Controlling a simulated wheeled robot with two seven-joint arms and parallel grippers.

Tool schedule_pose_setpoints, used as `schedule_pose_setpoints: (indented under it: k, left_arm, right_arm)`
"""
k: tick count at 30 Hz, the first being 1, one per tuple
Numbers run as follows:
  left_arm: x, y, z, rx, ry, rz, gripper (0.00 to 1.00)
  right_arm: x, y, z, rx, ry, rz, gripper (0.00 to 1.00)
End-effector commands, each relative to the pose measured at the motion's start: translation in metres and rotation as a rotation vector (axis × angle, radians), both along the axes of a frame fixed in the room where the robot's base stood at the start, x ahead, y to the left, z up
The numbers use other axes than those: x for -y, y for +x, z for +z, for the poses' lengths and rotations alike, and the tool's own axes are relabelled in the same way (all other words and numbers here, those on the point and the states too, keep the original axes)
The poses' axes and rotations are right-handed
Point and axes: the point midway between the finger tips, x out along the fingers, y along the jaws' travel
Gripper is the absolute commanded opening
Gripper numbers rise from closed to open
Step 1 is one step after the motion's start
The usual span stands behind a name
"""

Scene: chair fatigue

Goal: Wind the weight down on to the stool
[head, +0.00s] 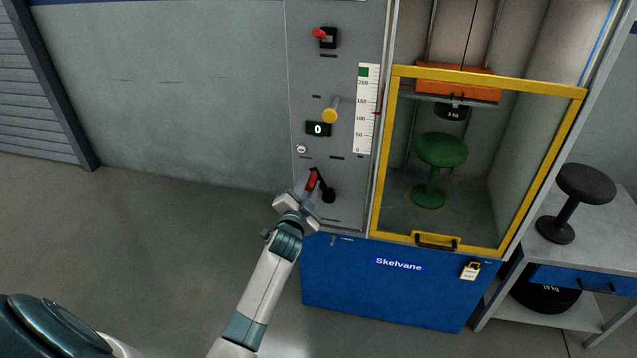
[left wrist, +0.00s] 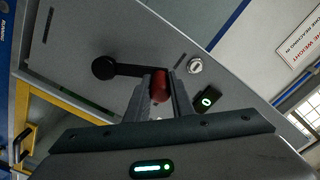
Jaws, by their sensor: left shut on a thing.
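The orange weight carriage (head: 455,84) hangs on cables inside the cabinet, with a dark round piece (head: 451,112) under it. The green stool (head: 441,150) stands upright below, with a clear gap between them. The crank (head: 326,188) is on the grey panel, with a black arm and a red grip (head: 312,180). My left gripper (head: 305,190) is shut on the red grip. In the left wrist view the red grip (left wrist: 159,84) sits between the fingers, and the black crank arm (left wrist: 130,69) runs left to its hub. My right gripper is not in view.
A yellow-framed guard (head: 484,80) stands in front of the stool. The panel has a red lever (head: 319,33), a yellow knob (head: 330,115), a display (head: 318,129) reading 0 and a scale (head: 366,120). A black stool (head: 583,185) stands on a side bench. The floor at left is clear.

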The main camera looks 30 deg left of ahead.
Motion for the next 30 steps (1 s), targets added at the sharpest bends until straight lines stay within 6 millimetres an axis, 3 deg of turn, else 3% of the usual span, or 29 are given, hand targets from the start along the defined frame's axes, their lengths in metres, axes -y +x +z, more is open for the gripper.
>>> schedule_pose_setpoints:
  k: [10,30]
  left_arm:
    - [-0.027,-0.008,-0.021,0.090,-0.316,0.003,0.00]
    - [-0.052,-0.015,-0.081,0.265,-0.927,0.003,0.00]
  right_arm:
    - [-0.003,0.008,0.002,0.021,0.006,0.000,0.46]
    - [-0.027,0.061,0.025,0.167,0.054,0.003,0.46]
